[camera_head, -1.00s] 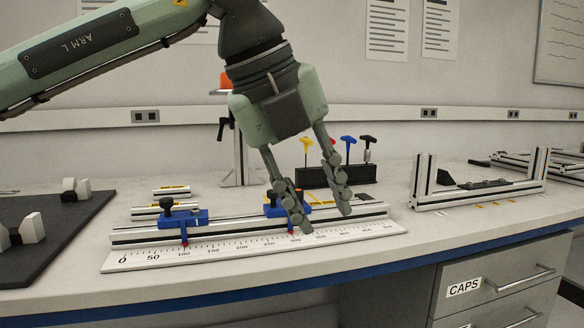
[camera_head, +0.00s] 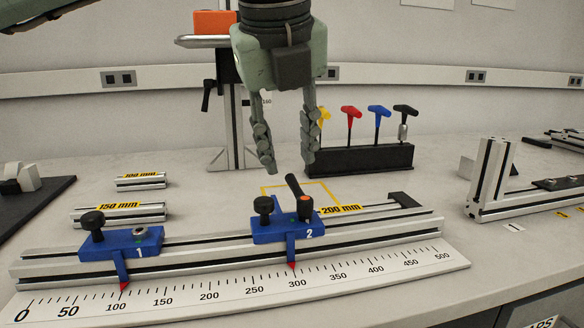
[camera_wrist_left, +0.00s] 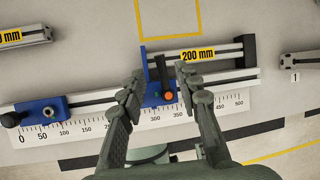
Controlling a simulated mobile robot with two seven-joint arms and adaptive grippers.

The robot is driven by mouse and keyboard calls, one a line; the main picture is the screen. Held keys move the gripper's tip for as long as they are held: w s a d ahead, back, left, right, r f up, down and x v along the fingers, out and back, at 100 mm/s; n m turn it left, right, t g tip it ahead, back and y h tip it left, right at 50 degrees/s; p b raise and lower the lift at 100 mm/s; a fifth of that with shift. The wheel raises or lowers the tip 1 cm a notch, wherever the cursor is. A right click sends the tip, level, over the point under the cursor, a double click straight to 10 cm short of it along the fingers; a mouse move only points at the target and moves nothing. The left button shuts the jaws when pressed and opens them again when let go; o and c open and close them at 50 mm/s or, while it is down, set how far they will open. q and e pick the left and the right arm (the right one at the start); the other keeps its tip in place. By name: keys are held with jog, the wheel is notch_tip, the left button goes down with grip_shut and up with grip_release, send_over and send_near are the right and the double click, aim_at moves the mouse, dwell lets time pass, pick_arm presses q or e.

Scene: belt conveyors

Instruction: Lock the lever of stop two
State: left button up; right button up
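Stop two (camera_head: 275,233) is a blue block marked 2 on the aluminium rail, with a black round knob (camera_head: 264,205). Its lever (camera_head: 295,188) is black with an orange pivot and stands tilted up to the left in the head view. Its red pointer sits near 300 on the scale (camera_head: 205,298). My left gripper (camera_head: 288,165) points down above stop two, fingers apart and empty. In the left wrist view the lever (camera_wrist_left: 162,72) shows between the open fingers (camera_wrist_left: 160,80), which partly hide the blue block. The right gripper is not in view.
Stop one (camera_head: 120,244) sits near 100 on the same rail. Behind are a black holder (camera_head: 360,160) with coloured T-handles, an upright post (camera_head: 232,130), and short profiles marked 100 mm (camera_head: 140,182) and 150 mm (camera_head: 118,214). Another profile fixture (camera_head: 520,197) stands at right.

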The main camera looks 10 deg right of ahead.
aim_at(292, 178)
pick_arm(q)
jog(key=shift+x, duration=2.35)
jog(key=shift+c, duration=0.4)
grip_shut()
